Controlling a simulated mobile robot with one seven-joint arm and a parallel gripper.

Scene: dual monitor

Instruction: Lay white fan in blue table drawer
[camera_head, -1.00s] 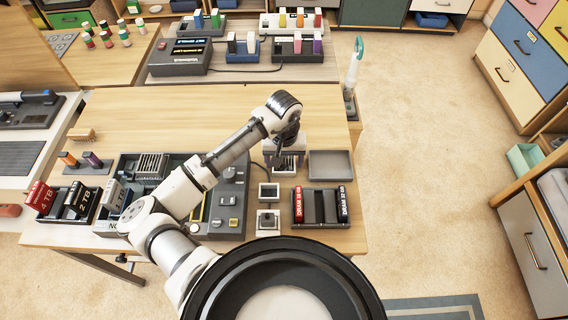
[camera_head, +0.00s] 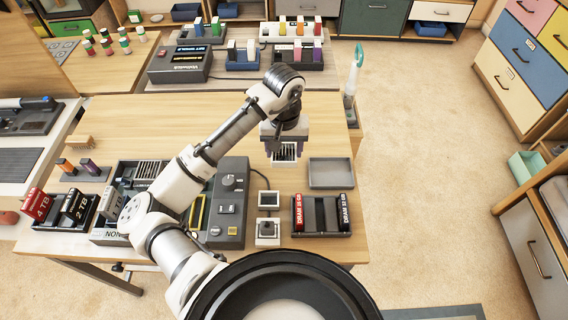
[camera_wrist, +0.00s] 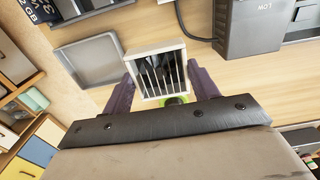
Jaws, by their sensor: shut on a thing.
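The white fan (camera_head: 285,154) is a small square white frame with dark slats. My gripper (camera_head: 285,145) is shut on it and holds it above the wooden table. In the wrist view, the fan (camera_wrist: 158,73) sits between the two purple fingers of my gripper (camera_wrist: 162,88). A blue drawer (camera_head: 522,47) with a dark handle is in the cabinet at the far right and looks shut. A blue drawer front (camera_wrist: 36,152) also shows at lower left in the wrist view.
An empty grey tray (camera_head: 331,173) lies right of the fan. A black rack (camera_head: 322,212) with red and black DRAM modules stands in front of it. A large grey device (camera_head: 230,205) is to the left. Open floor (camera_head: 420,170) lies between the table and the drawer cabinet.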

